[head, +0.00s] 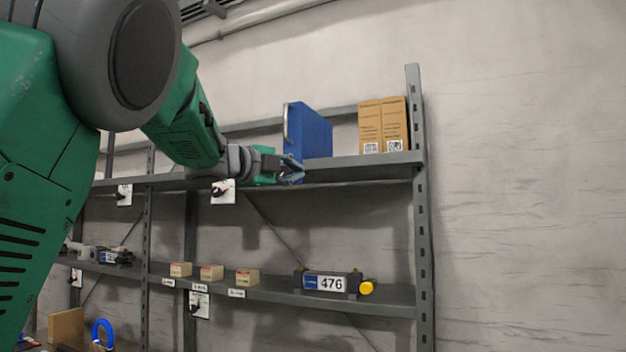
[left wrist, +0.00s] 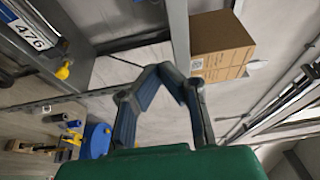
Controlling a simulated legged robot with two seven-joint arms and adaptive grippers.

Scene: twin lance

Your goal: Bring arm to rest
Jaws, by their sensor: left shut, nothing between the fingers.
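My left arm comes in from the left in the head view, large and green. My left gripper (head: 291,170) is shut and empty, in front of the upper shelf (head: 350,162) near a blue binder-like box (head: 310,132); I cannot tell if they touch. In the left wrist view the gripper's fingers (left wrist: 168,72) bend together with nothing between them. My right gripper shows in neither view.
Two cardboard boxes (head: 383,126) stand at the upper shelf's right end. The lower shelf (head: 270,292) bears several small beige boxes and a device marked 476 (head: 326,282) with a yellow knob (head: 366,287). Bare wall (head: 520,180) lies to the right.

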